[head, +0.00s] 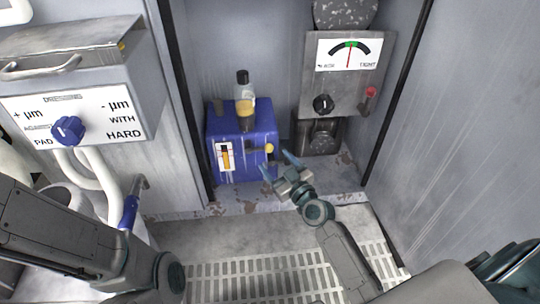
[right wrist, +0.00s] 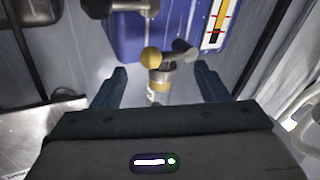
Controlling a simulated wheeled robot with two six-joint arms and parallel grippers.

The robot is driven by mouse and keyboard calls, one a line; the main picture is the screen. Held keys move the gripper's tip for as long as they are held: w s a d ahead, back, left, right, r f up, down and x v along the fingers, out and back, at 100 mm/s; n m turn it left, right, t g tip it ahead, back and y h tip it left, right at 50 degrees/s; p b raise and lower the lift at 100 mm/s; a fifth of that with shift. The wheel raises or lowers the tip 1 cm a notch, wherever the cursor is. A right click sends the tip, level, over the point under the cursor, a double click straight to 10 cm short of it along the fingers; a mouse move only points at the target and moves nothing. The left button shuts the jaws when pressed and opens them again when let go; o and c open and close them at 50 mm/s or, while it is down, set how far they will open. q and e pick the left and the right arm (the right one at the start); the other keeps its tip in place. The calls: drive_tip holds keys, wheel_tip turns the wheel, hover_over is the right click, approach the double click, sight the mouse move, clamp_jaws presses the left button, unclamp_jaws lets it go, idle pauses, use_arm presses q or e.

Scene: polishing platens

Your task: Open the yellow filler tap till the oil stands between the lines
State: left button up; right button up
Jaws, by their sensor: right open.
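A blue oil box (head: 256,127) stands in the cabinet bay. Its white sight gauge (head: 226,156) is on the front face and holds an amber column; red lines show on the gauge in the right wrist view (right wrist: 217,24). I cannot tell exactly where the oil stands against them. The yellow tap knob (head: 269,148) is at the box's right front; it also shows in the right wrist view (right wrist: 150,57). My right gripper (head: 278,165) is open, just in front of the tap, with no finger visibly touching it. My left gripper is out of view.
A clear bottle with a black cap (head: 243,84) and an amber cup (head: 245,112) top the box. A dial panel (head: 345,80) with a black knob is to the right. A control box with a blue knob (head: 68,130) is at left. Cabinet walls enclose the bay.

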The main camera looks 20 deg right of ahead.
drive_tip(key=s, duration=0.4)
drive_tip(key=s+d, duration=0.1)
drive_tip(key=shift+s+f, duration=0.1)
drive_tip(key=shift+s, duration=0.3)
